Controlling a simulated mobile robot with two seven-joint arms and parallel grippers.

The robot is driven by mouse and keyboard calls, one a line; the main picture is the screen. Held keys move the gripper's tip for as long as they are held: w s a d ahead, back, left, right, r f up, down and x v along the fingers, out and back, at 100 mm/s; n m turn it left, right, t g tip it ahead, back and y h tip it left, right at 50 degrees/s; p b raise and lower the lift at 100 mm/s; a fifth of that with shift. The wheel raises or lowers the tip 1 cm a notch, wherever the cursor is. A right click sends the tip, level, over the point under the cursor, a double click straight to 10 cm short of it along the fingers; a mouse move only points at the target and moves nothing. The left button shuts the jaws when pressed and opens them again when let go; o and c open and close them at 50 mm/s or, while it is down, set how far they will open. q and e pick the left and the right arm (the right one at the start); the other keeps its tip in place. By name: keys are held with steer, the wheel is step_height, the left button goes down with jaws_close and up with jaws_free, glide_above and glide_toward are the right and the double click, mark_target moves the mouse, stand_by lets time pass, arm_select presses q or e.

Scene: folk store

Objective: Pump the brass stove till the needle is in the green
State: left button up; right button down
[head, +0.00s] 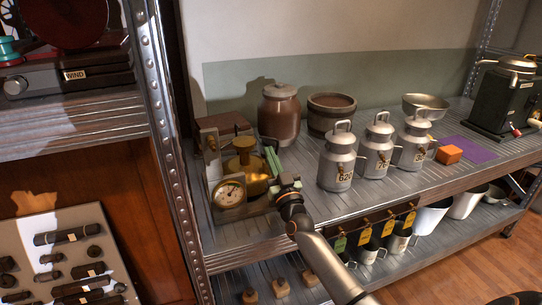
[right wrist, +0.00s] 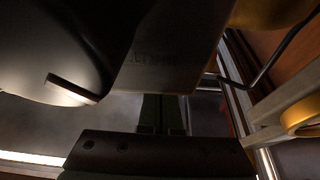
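The brass stove (head: 243,172) stands on the left end of the upper metal shelf, in a box-like surround. Its round white dial (head: 229,193) faces front; the needle and any green band are too small to read. My right gripper (head: 272,161) is close against the stove's right side, with its greenish fingers pointing up and away. In the right wrist view the two fingers (right wrist: 162,113) lie close together, and nothing shows between them. Their tips are partly hidden, and whether they touch the stove cannot be told. My left gripper is out of view.
A brown lidded jar (head: 279,115) and a wooden tub (head: 332,114) stand behind. Several numbered milk cans, including one nearby (head: 338,162), stand to the right. A metal upright (head: 165,120) rises left of the stove. Tagged cups hang under the shelf's front edge.

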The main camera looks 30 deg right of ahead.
steer(key=s+a+p, duration=0.2)
steer(key=s+p, duration=0.1)
steer(key=s, duration=0.6)
steer(key=shift+s, duration=0.15)
steer(key=shift+a+f, duration=0.1)
stand_by(0.8)
